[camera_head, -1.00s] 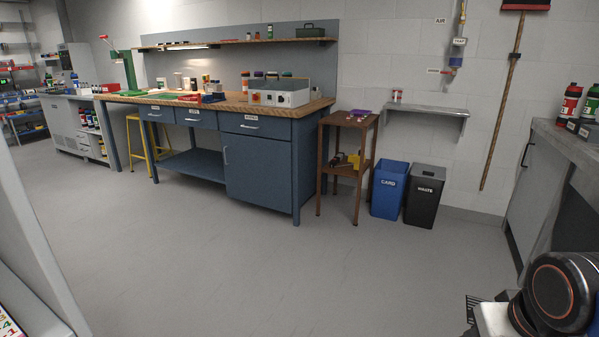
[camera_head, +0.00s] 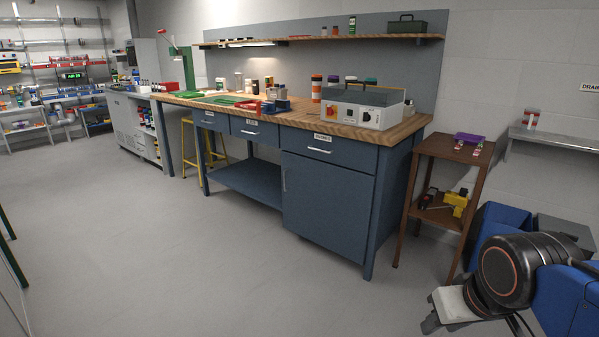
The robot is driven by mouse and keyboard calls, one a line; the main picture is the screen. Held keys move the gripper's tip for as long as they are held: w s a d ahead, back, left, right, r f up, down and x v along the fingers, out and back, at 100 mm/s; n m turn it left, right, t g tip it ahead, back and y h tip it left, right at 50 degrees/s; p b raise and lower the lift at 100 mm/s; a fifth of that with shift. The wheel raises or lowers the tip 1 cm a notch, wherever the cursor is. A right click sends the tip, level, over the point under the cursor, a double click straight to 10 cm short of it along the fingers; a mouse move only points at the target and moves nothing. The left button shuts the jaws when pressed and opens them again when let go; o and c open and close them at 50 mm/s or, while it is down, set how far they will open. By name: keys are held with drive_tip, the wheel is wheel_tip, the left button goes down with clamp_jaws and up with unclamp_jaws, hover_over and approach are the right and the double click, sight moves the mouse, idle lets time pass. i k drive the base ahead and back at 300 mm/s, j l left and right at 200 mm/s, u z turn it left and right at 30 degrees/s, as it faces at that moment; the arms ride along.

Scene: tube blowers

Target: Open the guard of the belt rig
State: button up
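A light grey box with a grey, see-through-looking cover (camera_head: 362,93), an orange button and a black knob on its front stands at the right end of the wooden bench top; it looks like the belt rig (camera_head: 364,113). The cover appears to lie down over the top of the box. My arm shows at the lower right, well in front of and below the bench. The dark end of my gripper (camera_head: 432,318) is partly in view at the bottom edge, far from the rig and touching nothing I can see. Its fingers are not clear.
The blue workbench (camera_head: 328,191) has drawers and a cupboard. A brown side stand (camera_head: 455,151) and a blue bin (camera_head: 497,222) stand right of it. Bottles and jars crowd the bench behind and left of the rig. The grey floor (camera_head: 190,265) in front is clear.

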sight(395, 95)
drive_tip(key=i+j+z, duration=0.2)
drive_tip(key=i, duration=0.35)
drive_tip(key=i+j+z, duration=0.2)
drive_tip(key=i+j, duration=0.25)
drive_tip(key=i, duration=0.1)
